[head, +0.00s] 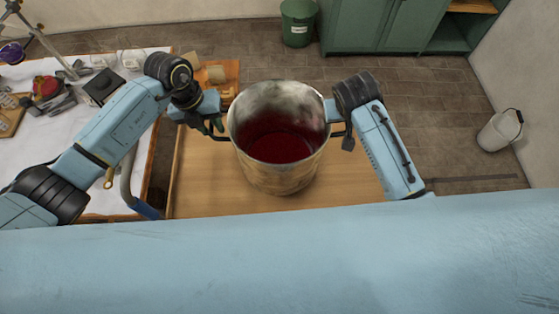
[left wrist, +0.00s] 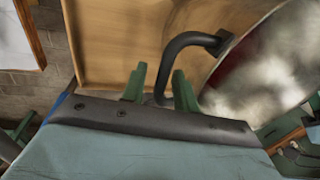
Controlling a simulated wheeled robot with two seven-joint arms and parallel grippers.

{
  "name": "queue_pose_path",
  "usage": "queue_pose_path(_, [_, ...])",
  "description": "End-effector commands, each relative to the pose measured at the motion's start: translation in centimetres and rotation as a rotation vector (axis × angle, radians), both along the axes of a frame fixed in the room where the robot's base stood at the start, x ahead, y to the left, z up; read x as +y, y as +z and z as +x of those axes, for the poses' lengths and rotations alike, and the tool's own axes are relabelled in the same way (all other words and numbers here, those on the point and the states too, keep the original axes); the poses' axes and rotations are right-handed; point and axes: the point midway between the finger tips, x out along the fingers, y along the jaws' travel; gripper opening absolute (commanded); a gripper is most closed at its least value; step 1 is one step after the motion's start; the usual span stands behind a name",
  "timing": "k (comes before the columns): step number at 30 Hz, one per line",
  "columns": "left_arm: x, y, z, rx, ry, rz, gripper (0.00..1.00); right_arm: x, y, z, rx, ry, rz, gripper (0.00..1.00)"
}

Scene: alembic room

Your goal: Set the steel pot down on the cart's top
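The steel pot (head: 278,170), with dark red liquid inside, is upright over the wooden top of the cart (head: 198,190). Whether its base touches the top cannot be told. My left gripper (head: 216,126) is at the pot's left handle. In the left wrist view its green fingers (left wrist: 160,88) stand close on both sides of the dark handle (left wrist: 185,42), and the pot's wall (left wrist: 262,72) shows at right. My right gripper (head: 347,138) is at the right handle; its finger gap is hidden.
A table with a white top (head: 30,142) and several items stands at left. A wooden tray (head: 228,72) lies behind the pot. A green bin (head: 298,22), a green cabinet (head: 375,25) and a white bucket (head: 498,130) stand farther off. Bare cart top shows on both sides of the pot.

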Motion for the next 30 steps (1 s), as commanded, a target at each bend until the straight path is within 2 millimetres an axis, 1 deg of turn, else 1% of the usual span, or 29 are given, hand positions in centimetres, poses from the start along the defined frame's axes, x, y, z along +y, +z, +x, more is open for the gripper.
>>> queue_pose_path(9, [-0.1,0.1,0.0,-0.001,-0.001,-0.002,0.33,0.1,0.0,0.0,-0.001,0.001,0.002,0.33])
queue_pose_path(13, [0.2,1.1,0.1,-0.003,-0.001,-0.002,0.33,0.1,0.0,0.0,-0.001,0.001,0.002,0.33])
queue_pose_path(17, [0.6,3.3,0.2,-0.005,-0.002,-0.001,0.33,0.1,0.0,0.0,-0.001,0.001,0.003,0.33])
queue_pose_path(24, [1.6,8.4,0.2,-0.005,-0.001,0.000,0.33,0.1,0.0,0.0,-0.001,0.001,0.003,0.33])
queue_pose_path(27, [2.0,10.0,0.2,-0.003,-0.001,0.000,0.33,0.1,0.0,0.0,-0.001,0.001,0.003,0.33])
queue_pose_path(30, [2.1,11.1,0.1,-0.002,-0.001,-0.001,0.33,0.1,0.0,0.0,0.000,0.001,0.003,0.33])
